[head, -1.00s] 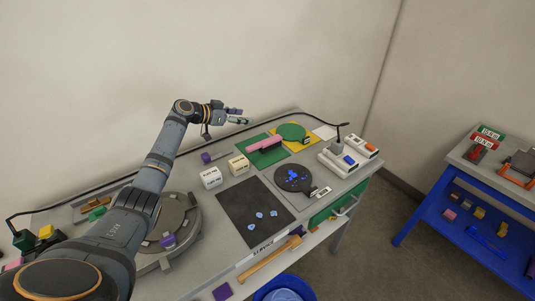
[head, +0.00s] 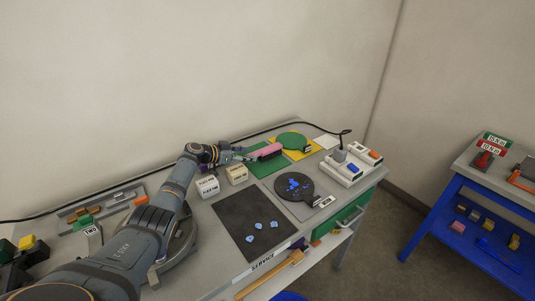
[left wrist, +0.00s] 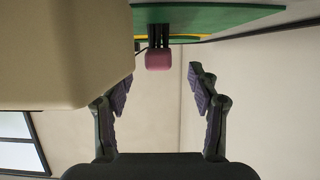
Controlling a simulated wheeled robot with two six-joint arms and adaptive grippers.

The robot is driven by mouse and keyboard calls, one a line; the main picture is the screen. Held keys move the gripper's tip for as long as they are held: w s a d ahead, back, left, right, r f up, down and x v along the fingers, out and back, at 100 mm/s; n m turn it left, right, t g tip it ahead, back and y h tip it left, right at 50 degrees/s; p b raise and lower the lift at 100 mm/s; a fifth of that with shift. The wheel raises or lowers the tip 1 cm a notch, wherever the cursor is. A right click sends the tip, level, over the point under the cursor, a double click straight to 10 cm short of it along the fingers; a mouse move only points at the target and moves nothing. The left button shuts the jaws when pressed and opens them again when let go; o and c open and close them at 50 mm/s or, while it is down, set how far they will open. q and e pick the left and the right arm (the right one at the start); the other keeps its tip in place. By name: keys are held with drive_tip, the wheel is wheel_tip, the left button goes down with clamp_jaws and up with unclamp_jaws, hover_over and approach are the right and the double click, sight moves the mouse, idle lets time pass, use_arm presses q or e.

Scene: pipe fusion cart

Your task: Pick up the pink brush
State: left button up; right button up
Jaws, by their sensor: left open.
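The pink brush (head: 264,152) lies on the green mat (head: 282,166) toward the back of the cart. My left gripper (head: 240,153) is open, low over the cart just left of the brush's near end. In the left wrist view, the pink end of the brush (left wrist: 158,61), with dark bristles, shows ahead between the open fingers of my left gripper (left wrist: 160,85). The fingers look apart from the brush, with nothing held. My right gripper is not in view.
A beige block (head: 237,174) stands close to my left gripper and fills the left of the wrist view (left wrist: 60,50). A white block (head: 208,186) stands beside it. A green disc (head: 292,139) lies behind the brush. A black cable (head: 300,125) runs along the back.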

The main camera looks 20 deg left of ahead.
sight(253, 153)
use_arm(q)
drive_tip(key=shift+w+d+f, duration=0.2)
drive_tip(key=shift+w+d, duration=0.1)
drive_tip(key=shift+w, duration=0.1)
drive_tip(key=b+x, duration=0.4)
drive_tip(key=shift+s+a+f, duration=0.15)
drive_tip(key=shift+f, duration=0.15)
drive_tip(key=shift+w+d+b, duration=0.35)
drive_tip(key=shift+w+b, duration=0.15)
drive_tip(key=shift+r, duration=0.15)
drive_tip(key=c, duration=1.2)
